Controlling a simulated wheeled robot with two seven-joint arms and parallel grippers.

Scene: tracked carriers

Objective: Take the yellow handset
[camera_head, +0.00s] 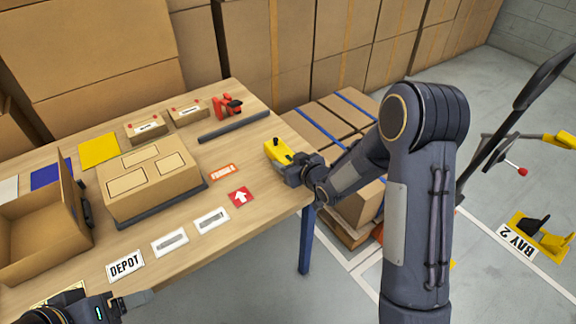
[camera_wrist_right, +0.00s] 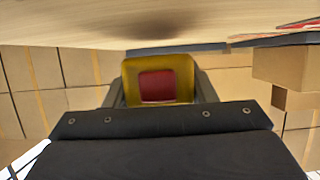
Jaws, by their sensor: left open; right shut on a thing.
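The yellow handset (camera_head: 277,152) is at the right edge of the wooden table in the head view. My right gripper (camera_head: 290,164) is shut on it. In the right wrist view the yellow handset (camera_wrist_right: 131,84) sits between the two fingers, and a dark red patch shows on its near face. I cannot tell whether it still touches the table. My left gripper (camera_head: 128,301) is open and empty at the lower left of the head view, by the table's front edge.
A closed carton (camera_head: 150,185), an open box (camera_head: 35,240), small boxes (camera_head: 146,127) and a red tool (camera_head: 227,105) are on the table (camera_head: 255,185). A dark bar (camera_head: 234,126) lies near the handset. Stacked cartons (camera_head: 335,115) stand right of the table.

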